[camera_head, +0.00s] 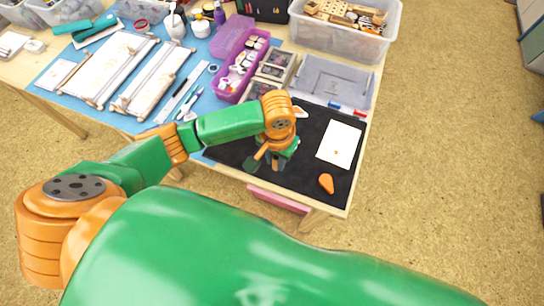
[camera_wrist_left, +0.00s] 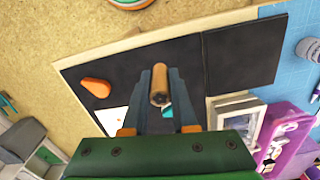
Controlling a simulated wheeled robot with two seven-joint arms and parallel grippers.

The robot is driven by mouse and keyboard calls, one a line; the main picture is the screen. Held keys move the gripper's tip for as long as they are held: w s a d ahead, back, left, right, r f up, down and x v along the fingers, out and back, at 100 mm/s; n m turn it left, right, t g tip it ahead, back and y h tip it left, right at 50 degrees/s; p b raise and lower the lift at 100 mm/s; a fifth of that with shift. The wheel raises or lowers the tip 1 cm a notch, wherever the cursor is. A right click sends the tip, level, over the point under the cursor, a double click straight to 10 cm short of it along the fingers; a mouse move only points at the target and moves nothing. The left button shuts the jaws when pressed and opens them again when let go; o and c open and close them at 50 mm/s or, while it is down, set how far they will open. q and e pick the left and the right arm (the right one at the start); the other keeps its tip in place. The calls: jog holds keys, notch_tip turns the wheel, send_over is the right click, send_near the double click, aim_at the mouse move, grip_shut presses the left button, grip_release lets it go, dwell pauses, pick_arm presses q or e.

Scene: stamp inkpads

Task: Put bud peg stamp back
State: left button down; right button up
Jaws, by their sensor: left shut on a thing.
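The bud peg stamp (camera_wrist_left: 160,88) is a small wooden cylinder with a dark patterned end, seen in the left wrist view. My left gripper (camera_wrist_left: 160,80) is shut on it, with a finger on each side and the patterned end facing the camera. In the head view my left gripper (camera_head: 277,158) is over the black mat (camera_head: 300,180), partly hidden by its own wrist. The stamp cannot be made out clearly there. A white card (camera_head: 340,143) lies on the mat to the right of the gripper. My right gripper is not in view.
An orange piece (camera_head: 326,183) lies near the mat's front right. Behind the mat are a grey tray (camera_head: 333,82) and small open boxes (camera_head: 275,66). A purple case (camera_head: 242,65) stands left of them. A clear bin (camera_head: 345,38) is at the back. The mat's front right is mostly clear.

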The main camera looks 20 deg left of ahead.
aim_at(273, 161)
pick_arm(q)
jog(key=f, duration=0.2)
jog(key=w+a+f, duration=0.1)
jog(key=f, duration=0.1)
jog(key=w+f+b, duration=0.1)
jog(key=f, duration=0.1)
jog(key=shift+w+a, duration=0.1)
jog(key=shift+a, duration=0.1)
jog(key=shift+w+f, duration=0.1)
jog(key=shift+f, duration=0.2)
jog(key=c, duration=0.7)
grip_release()
jog(key=shift+f, duration=0.1)
notch_tip(273, 161, up, 12)
jog(key=p, duration=0.1)
jog(key=shift+r, duration=0.2)
